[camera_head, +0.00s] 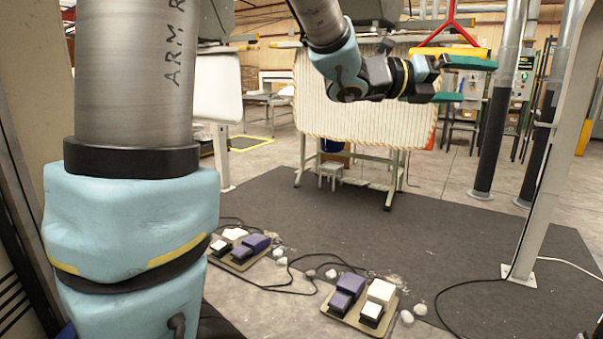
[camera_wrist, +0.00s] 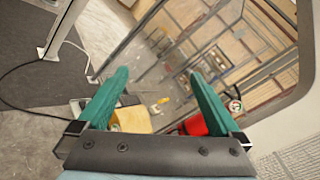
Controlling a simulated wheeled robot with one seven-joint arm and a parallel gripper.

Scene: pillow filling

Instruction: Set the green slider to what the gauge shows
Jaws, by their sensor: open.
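My gripper (camera_head: 481,80) is held out at the upper right of the head view, its two green fingers spread apart with nothing between them. In the wrist view my gripper (camera_wrist: 158,75) is also open and empty, with both fingers reaching up the frame. I cannot make out the green slider or the gauge in either view. A pale control box (camera_head: 523,80) is on a post beyond my gripper, too small to read.
A red bracket (camera_head: 450,20) and a yellow bar (camera_head: 458,52) are by my gripper. A large pale padded panel (camera_head: 350,110) stands behind my arm. Pedal boards (camera_head: 362,303) and cables lie on the floor. A white post (camera_head: 553,150) stands at right.

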